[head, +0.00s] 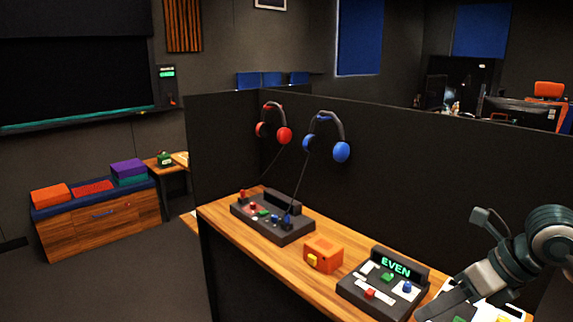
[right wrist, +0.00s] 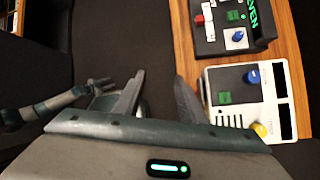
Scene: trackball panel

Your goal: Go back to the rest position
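My right gripper (head: 440,306) is at the lower right in the head view, over the right end of the wooden desk. In the right wrist view my right gripper (right wrist: 158,78) has its two fingers apart, with nothing between them. There it points at dark floor beside the desk. My left gripper (right wrist: 102,84) shows small at the left of that view, its fingers apart and empty. The left arm is not in the head view.
The desk (head: 225,217) holds a dark control panel (head: 290,234), an orange box (head: 323,254), a panel reading EVEN (head: 355,298) and a white panel (right wrist: 215,78). Red headphones (head: 284,135) and blue headphones (head: 341,151) hang on a dark partition (head: 430,170). The floor at left is clear.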

